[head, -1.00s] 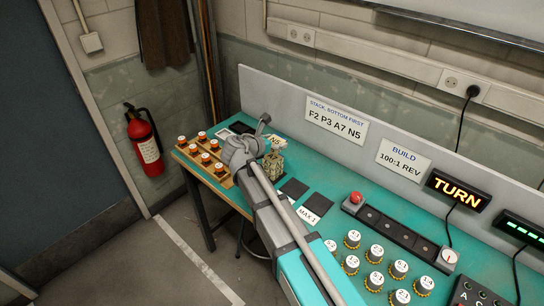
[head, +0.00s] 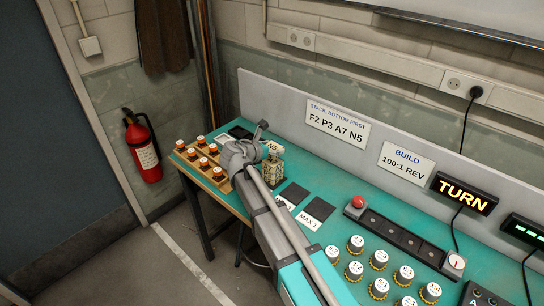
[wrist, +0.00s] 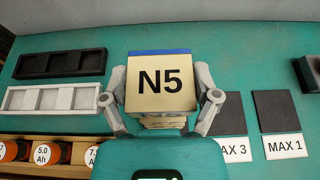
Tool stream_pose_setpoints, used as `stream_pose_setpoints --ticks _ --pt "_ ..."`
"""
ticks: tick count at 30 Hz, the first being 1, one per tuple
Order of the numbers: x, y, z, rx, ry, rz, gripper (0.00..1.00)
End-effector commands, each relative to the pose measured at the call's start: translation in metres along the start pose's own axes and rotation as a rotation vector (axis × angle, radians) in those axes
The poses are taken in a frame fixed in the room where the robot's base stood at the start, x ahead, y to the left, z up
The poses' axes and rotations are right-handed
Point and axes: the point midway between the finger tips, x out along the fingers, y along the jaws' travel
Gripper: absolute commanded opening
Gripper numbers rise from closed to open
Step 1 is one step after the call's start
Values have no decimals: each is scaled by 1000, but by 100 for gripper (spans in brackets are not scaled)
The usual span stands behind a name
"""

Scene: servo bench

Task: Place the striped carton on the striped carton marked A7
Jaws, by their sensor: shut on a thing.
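My gripper (wrist: 162,108) is shut on a carton marked N5 (wrist: 160,82), with one finger at each side. In the wrist view its pale top and a blue back edge show. In the head view the N5 carton (head: 273,147) is at the top of a column of patterned cartons (head: 269,172), beside my gripper (head: 258,150). Whether it touches the carton below cannot be told. Part of a patterned side (wrist: 163,122) shows under the N5 top in the wrist view. No A7 mark is readable on a carton.
Dark pads with a MAX 3 label (wrist: 236,150) and a MAX 1 label (wrist: 285,147) lie to the right. Black (wrist: 62,62) and white (wrist: 55,98) trays and a wooden battery rack (wrist: 40,168) are on the left.

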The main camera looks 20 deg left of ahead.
Motion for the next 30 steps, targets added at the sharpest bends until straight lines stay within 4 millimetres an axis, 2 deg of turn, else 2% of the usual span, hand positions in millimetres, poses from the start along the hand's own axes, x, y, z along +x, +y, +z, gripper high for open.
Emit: stream_pose_setpoints --ticks 3,9,28,29,30 --pt "6 1 -13 0 0 0 31" --pt "11 1 -26 0 0 0 31" --pt "14 1 -32 0 0 0 31" --pt "14 1 -32 0 0 0 81" --pt "14 1 -31 0 0 0 88"
